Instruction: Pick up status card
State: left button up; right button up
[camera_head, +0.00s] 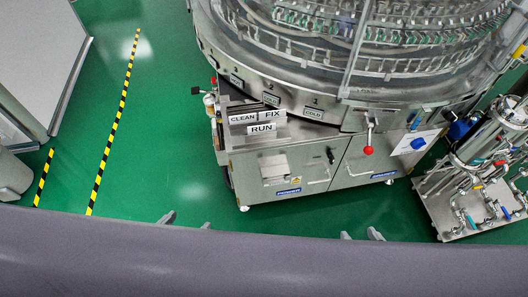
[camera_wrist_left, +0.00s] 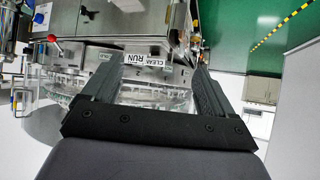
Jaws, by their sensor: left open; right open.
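Status cards stand on the front ledge of the washer: a CLEAN card (camera_head: 243,118), a FIX card (camera_head: 273,114) and a RUN card (camera_head: 262,128) below them. A HOLD card (camera_head: 314,112) is on the machine's rim to their right, with other small cards along the rim. My left gripper (camera_head: 187,220) is open and empty, low in the head view, well apart from the cards. In the left wrist view, the RUN card (camera_wrist_left: 134,57) shows between the open fingers (camera_wrist_left: 152,72), at a distance. My right gripper (camera_head: 361,235) is open and empty, below the washer cabinet.
The rotary washer (camera_head: 290,165) has a steel cabinet front and a red-knobbed lever (camera_head: 368,150). A pipe and valve skid (camera_head: 470,190) stands at the right. Green floor (camera_head: 170,150) with yellow-black tape (camera_head: 115,120) is clear at the left. A grey surface (camera_head: 260,265) crosses the foreground.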

aim_at(250, 117)
jog(key=i+l+u, duration=0.2)
jog(key=i+l, duration=0.3)
jog(key=i+l+u, duration=0.2)
jog(key=i+l, duration=0.2)
jog(key=l, duration=0.25)
